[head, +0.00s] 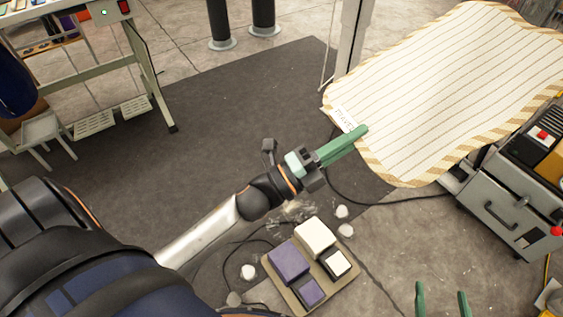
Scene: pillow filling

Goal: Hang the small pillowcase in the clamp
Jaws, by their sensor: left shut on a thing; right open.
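The small pillowcase (455,85) is cream with thin dark stripes and a wavy tan-striped border. It spreads across the upper right of the head view, with a white tag (344,118) on its left edge. My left gripper (362,131) has green fingers shut on the pillowcase's lower left edge, just below the tag. My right gripper (441,298) shows only as two green fingertips at the bottom edge. They are apart with nothing between them, below and clear of the pillowcase. I cannot make out the clamp; the pillowcase covers much of that area.
A grey machine cabinet (490,215) with a red button stands at the right, partly under the pillowcase. A pale post (347,45) rises behind. A pedal board (272,268) with purple and white pedals lies on the floor among white tufts. A workbench (80,62) is upper left.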

